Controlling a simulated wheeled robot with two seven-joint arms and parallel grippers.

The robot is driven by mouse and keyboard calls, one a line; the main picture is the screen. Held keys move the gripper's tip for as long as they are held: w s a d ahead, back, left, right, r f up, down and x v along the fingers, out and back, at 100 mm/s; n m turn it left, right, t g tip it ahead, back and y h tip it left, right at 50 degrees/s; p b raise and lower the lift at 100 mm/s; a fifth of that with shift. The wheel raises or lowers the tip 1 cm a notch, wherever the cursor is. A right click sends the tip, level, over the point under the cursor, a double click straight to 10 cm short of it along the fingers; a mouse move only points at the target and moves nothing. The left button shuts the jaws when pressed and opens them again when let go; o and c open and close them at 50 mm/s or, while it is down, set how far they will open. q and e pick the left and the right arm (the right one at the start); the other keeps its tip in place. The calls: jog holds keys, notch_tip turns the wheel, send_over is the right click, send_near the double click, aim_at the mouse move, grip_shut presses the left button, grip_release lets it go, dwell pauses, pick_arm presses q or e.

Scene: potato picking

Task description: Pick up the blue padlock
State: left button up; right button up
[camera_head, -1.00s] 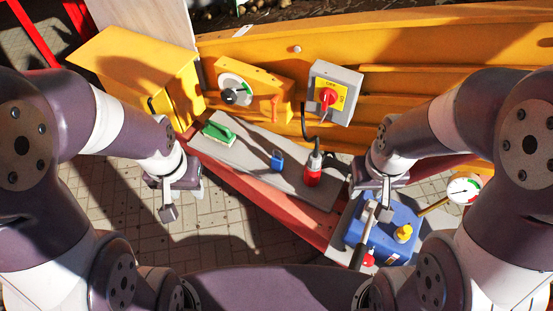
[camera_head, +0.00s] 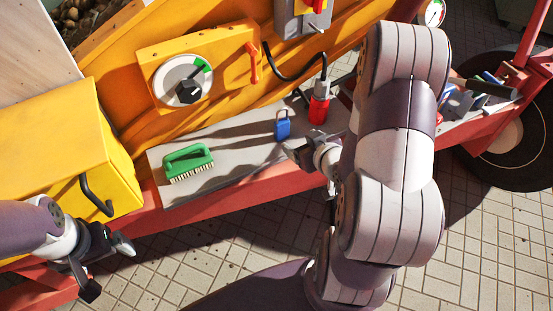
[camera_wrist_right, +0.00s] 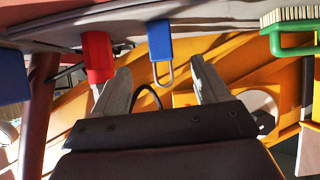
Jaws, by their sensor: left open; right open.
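The blue padlock (camera_head: 283,127) stands on the grey shelf (camera_head: 236,160), between the green brush and the red plug. In the right wrist view the padlock (camera_wrist_right: 160,40) shows its body and shackle between the two finger lines, beyond the fingertips. My right gripper (camera_head: 300,149) is open and empty, just in front of the padlock on the near side of the shelf. The same gripper (camera_wrist_right: 160,70) shows spread fingers in the right wrist view, with no contact visible. My left gripper (camera_head: 108,267) is open and empty at the lower left, away from the padlock.
A red plug (camera_head: 319,108) with a black cable stands right of the padlock. A green brush (camera_head: 188,162) lies to the left on the shelf. A yellow panel with a dial (camera_head: 183,80) rises behind. A yellow box (camera_head: 62,150) is at far left.

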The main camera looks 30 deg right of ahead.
aim_at(284, 133)
jog(key=f+t+b, duration=0.1)
jog(key=f, duration=0.1)
jog(key=f+b, duration=0.1)
jog(key=shift+d+f+t, duration=0.35)
jog(key=shift+d+t, duration=0.05)
jog(key=x, duration=0.2)
jog(key=b+x, duration=0.1)
jog(key=x, duration=0.3)
jog(key=shift+w+a+r+b, duration=0.2)
jog(key=shift+w+a+b, duration=0.05)
jog(key=shift+b, duration=0.15)
jog(key=b+x, duration=0.2)
jog(key=x, duration=0.3)
jog(key=shift+w+a+r, duration=0.1)
jog(key=shift+a+r, duration=0.05)
jog(key=shift+w, duration=0.25)
pick_arm(q)
notch_tip(284, 133, down, 8)
jog(key=shift+f, duration=0.2)
pick_arm(e)
jog(key=shift+r, duration=0.1)
pick_arm(q)
jog(key=shift+d, duration=0.1)
pick_arm(e)
jog(key=c, duration=1.1)
